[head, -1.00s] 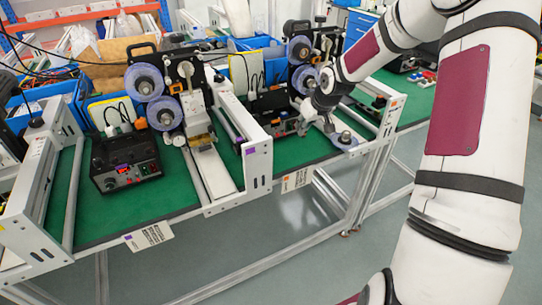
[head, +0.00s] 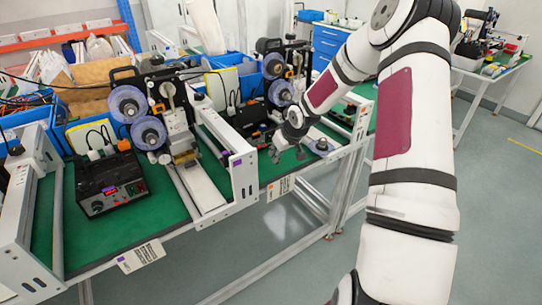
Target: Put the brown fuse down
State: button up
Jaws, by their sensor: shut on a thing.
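My gripper (head: 288,154) hangs low over the green bench top (head: 285,168), at the right-hand station. It points down and is small in the picture. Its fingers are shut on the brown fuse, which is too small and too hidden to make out. A round grey-blue disc with a metal knob (head: 320,146) lies just right of the gripper, apart from it. I cannot tell whether the fuse touches the bench.
A coder machine with purple rolls (head: 150,110) and a black control box (head: 110,183) stand left. A white metal frame (head: 243,175) rises left of my gripper. Another machine (head: 283,80) stands behind. Some bare green surface lies around the gripper.

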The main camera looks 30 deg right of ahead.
jog(key=w, duration=0.4)
jog(key=shift+w+d+f, duration=0.2)
jog(key=shift+w+d, duration=0.05)
jog(key=shift+d, duration=0.1)
jog(key=shift+w+f, duration=0.1)
jog(key=shift+f, duration=1.65)
jog(key=shift+f, duration=0.1)
jog(key=o, duration=0.8)
jog(key=shift+c, duration=0.2)
